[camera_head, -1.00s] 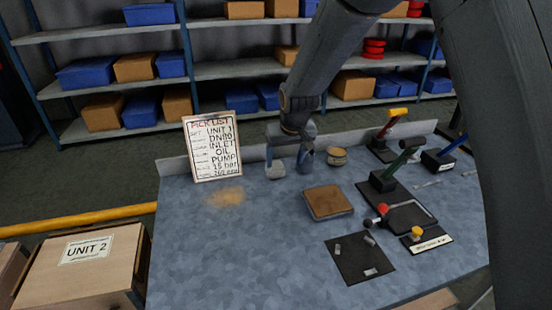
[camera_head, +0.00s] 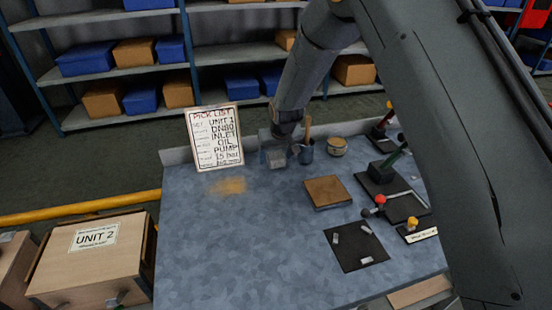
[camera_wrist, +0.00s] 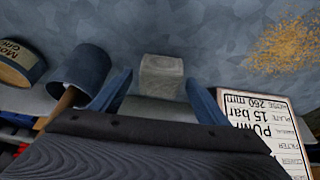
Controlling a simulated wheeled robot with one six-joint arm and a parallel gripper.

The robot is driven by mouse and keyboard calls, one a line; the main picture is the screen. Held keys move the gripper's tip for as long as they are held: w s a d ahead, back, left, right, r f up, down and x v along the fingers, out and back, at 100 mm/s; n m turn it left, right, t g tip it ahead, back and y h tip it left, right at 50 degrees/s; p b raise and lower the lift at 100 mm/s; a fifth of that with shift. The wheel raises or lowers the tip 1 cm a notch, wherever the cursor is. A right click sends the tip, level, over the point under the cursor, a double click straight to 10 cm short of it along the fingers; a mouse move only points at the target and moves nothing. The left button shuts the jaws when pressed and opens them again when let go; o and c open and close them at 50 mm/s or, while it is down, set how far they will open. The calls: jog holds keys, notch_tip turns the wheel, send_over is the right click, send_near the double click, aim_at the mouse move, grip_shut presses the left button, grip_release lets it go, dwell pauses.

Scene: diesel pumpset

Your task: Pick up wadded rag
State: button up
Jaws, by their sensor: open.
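A pale grey block-like lump (camera_head: 276,159), which may be the wadded rag, sits at the back of the blue-grey bench. In the wrist view the pale lump (camera_wrist: 162,76) shows between the two blue fingers. My gripper (camera_wrist: 158,84) is open, with a finger on each side of the lump; I cannot tell whether they touch it. In the head view my gripper (camera_head: 280,146) is at the back edge of the bench, and the arm partly hides it. The lump's lower part is hard to separate from the gripper.
A blue cup (camera_head: 306,153) with a wooden handle stands close to the gripper's right; it also shows in the wrist view (camera_wrist: 80,72). A round tin (camera_head: 337,147) is beyond it. The pick list board (camera_head: 214,137) stands left. Bench front left is clear.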

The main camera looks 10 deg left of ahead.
aim_at(276, 155)
jog(key=shift+f, duration=0.15)
jog(key=c, duration=1.1)
notch_tip(276, 155, up, 10)
jog(key=b, duration=0.3)
